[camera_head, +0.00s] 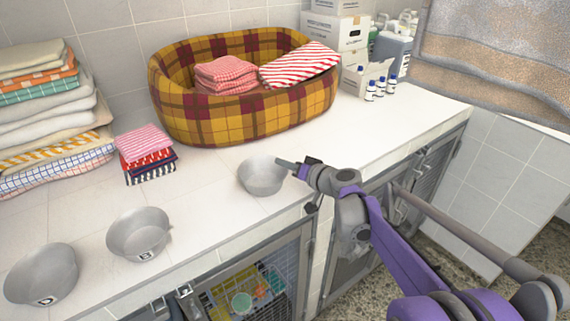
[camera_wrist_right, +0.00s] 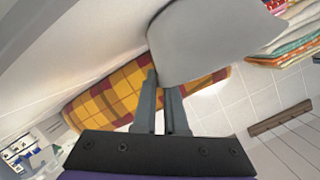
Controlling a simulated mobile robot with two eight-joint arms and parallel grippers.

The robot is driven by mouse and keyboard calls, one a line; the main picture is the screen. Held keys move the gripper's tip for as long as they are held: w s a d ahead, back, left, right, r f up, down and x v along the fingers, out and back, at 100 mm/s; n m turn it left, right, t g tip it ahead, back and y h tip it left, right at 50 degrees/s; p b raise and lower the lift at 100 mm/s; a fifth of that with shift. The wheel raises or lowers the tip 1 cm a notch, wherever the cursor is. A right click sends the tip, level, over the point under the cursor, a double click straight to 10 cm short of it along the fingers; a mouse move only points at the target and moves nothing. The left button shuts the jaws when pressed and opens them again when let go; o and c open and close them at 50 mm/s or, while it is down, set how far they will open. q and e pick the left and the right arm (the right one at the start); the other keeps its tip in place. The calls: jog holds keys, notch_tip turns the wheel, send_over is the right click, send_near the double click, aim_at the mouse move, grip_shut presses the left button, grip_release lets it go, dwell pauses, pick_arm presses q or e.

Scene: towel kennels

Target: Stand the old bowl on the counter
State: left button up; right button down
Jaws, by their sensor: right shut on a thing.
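A grey metal bowl (camera_head: 262,178) is at the counter's front part, right of the other bowls. My right gripper (camera_head: 287,164) is shut on its right rim. The bowl looks upright, and I cannot tell whether its base touches the white counter (camera_head: 205,185). In the right wrist view the bowl (camera_wrist_right: 200,42) is at the fingertips (camera_wrist_right: 165,85). Two more grey bowls stand on the counter at the left, one marked B (camera_head: 138,238) and one marked D (camera_head: 42,276). No letter shows on the held bowl. My left gripper is out of view.
A plaid pet bed (camera_head: 240,115) with folded red towels stands behind the held bowl. Towel stacks (camera_head: 50,110) are at the left, with small folded cloths (camera_head: 148,155) beside them. Bottles and boxes stand back right. Kennel doors (camera_head: 270,285) are below the counter edge.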

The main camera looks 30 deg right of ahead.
jog(key=shift+f, duration=0.1)
jog(key=c, duration=1)
grip_release()
